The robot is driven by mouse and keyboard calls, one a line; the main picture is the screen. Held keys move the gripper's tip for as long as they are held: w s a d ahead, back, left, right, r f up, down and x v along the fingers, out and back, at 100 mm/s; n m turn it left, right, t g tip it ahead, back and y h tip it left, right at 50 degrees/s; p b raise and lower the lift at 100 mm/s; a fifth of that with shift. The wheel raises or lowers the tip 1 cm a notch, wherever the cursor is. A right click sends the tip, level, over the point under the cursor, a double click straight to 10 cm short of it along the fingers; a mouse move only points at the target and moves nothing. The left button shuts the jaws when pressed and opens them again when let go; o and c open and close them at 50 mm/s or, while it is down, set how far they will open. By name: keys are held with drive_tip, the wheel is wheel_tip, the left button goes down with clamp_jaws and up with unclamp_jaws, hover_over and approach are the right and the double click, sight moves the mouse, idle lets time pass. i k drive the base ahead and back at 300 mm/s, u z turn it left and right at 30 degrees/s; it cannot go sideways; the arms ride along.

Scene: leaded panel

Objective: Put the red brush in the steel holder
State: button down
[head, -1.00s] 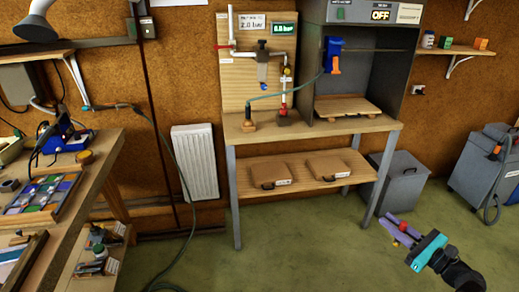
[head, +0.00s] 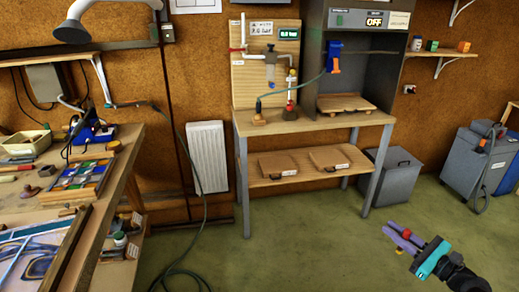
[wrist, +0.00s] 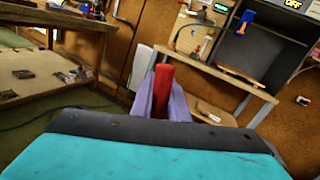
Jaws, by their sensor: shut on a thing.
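My gripper (head: 402,238) has purple fingers and a teal body, and shows at the lower right of the head view. It is shut on the red brush (wrist: 163,88), held between the fingers in the wrist view. Only a red, rod-like part of the brush shows; its other end is hidden. The gripper is out over the green floor, clear of the furniture. I cannot make out the steel holder in either view.
A wooden workbench (head: 128,158) with glass pieces, a panel (head: 38,250) and tools stands at left. A second bench (head: 310,124) with a grey cabinet stands at the back. Grey bins (head: 392,178) are at right. A hose (head: 190,235) lies on the open floor.

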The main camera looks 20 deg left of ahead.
sight(49, 173)
drive_tip(key=z, duration=0.55)
drive_tip(key=k, duration=0.15)
drive_tip(key=u, duration=2.8)
drive_tip(key=i, duration=0.9)
drive_tip(key=u, duration=0.15)
